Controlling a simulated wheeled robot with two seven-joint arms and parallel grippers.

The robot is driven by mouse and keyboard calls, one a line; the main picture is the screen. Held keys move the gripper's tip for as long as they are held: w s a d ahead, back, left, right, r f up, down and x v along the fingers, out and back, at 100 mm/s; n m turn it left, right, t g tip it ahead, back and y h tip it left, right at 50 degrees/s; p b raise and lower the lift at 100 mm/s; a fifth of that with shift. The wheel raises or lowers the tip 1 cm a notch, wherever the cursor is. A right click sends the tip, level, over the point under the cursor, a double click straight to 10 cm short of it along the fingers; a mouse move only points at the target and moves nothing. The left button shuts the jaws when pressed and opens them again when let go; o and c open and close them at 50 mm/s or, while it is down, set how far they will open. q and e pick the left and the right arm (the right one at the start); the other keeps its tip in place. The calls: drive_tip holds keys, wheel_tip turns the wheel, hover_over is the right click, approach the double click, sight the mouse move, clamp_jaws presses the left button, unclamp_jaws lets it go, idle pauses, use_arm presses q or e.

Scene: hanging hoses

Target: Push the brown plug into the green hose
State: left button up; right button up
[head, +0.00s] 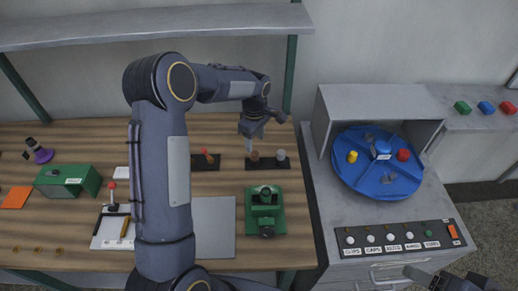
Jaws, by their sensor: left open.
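A small brown piece (254,156), which looks like the brown plug, stands on a dark strip at the back right of the wooden bench. My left gripper (249,146) is open and points down right beside and above it. I cannot tell whether the fingers touch it. I cannot make out a green hose in this view. Part of what looks like my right gripper (418,274) shows at the bottom right edge, and its jaws are not clear.
A grey-white piece (281,155) stands close right of the brown one. A green vise-like device (265,222) is in front. A blue turntable (372,182) sits in a grey housing at right, above a button panel (400,238). A shelf (90,30) spans the back.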

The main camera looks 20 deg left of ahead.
sight(255, 153)
use_arm(q)
drive_tip(key=shift+s+f+p, duration=0.2)
drive_tip(key=shift+f+p, duration=0.15)
drive_tip(key=shift+f, duration=0.6)
wheel_tip(255, 153, down, 4)
drive_tip(key=shift+w+r+p, duration=0.1)
drive_tip(key=shift+r+p, duration=0.05)
drive_tip(key=shift+p, duration=0.65)
drive_tip(key=shift+f, duration=0.5)
drive_tip(key=c, duration=1)
drive_tip(key=shift+c, duration=0.2)
drive_tip(key=shift+r, duration=0.15)
